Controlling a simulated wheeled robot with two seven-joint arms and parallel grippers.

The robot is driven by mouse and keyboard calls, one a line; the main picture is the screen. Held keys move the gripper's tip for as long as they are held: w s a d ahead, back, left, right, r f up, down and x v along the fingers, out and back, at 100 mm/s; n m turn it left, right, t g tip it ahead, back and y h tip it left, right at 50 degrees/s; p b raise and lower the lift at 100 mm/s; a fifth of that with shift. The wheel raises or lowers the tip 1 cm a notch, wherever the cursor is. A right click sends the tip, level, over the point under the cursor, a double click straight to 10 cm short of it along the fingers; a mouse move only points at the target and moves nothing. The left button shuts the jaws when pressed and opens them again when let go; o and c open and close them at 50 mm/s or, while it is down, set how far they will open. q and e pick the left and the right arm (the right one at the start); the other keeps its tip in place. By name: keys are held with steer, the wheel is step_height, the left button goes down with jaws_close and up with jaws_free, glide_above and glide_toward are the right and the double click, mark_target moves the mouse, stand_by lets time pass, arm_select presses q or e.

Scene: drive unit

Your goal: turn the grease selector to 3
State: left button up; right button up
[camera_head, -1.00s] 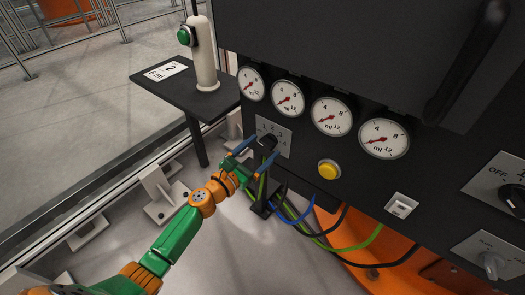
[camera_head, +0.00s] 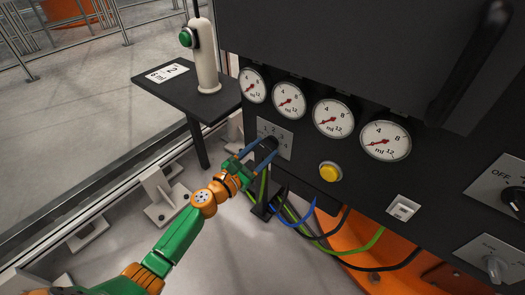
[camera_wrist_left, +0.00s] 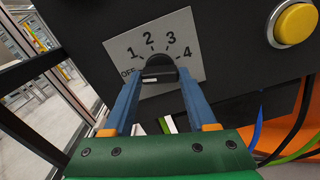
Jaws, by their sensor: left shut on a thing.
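The grease selector is a black knob (camera_wrist_left: 158,70) on a light plate (camera_head: 287,139) marked OFF, 1, 2, 3 and 4, on the dark front of the drive unit. In the left wrist view the plate (camera_wrist_left: 122,46) shows tilted. My left gripper (camera_head: 266,149) is shut on the knob. In the left wrist view its blue fingers (camera_wrist_left: 158,78) stand on either side of the knob, whose handle lies nearly level across the picture. I cannot tell for certain which mark it points at. My right gripper is not in view.
Several round gauges (camera_head: 333,119) sit above the plate. A yellow button (camera_head: 330,171) is to its right. Cables (camera_head: 303,220) hang below. A small dark shelf (camera_head: 205,105) with a green-button post (camera_head: 204,60) stands to the left.

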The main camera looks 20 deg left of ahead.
arm_select(q)
steer(key=m+b, duration=0.1)
steer(key=m, duration=0.5)
steer(key=shift+f+b, duration=0.1)
steer(key=shift+b, duration=0.25)
steer(key=m+b, duration=0.1)
steer(key=m, duration=0.2)
steer(key=shift+m, duration=0.4)
steer(key=m+b, duration=0.1)
steer(key=m, duration=0.2)
steer(key=shift+m, duration=0.3)
steer(key=m, duration=0.2)
steer(key=shift+m, duration=0.4)
steer(key=m, duration=0.2)
steer(key=shift+m+b, duration=0.3)
steer(key=shift+b, duration=0.05)
steer(key=shift+m, duration=1.9)
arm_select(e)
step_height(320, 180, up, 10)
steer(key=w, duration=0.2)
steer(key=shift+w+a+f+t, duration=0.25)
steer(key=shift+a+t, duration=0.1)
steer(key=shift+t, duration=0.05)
arm_select(q)
steer(key=o, duration=1.4)
steer(key=shift+c, duration=0.2)
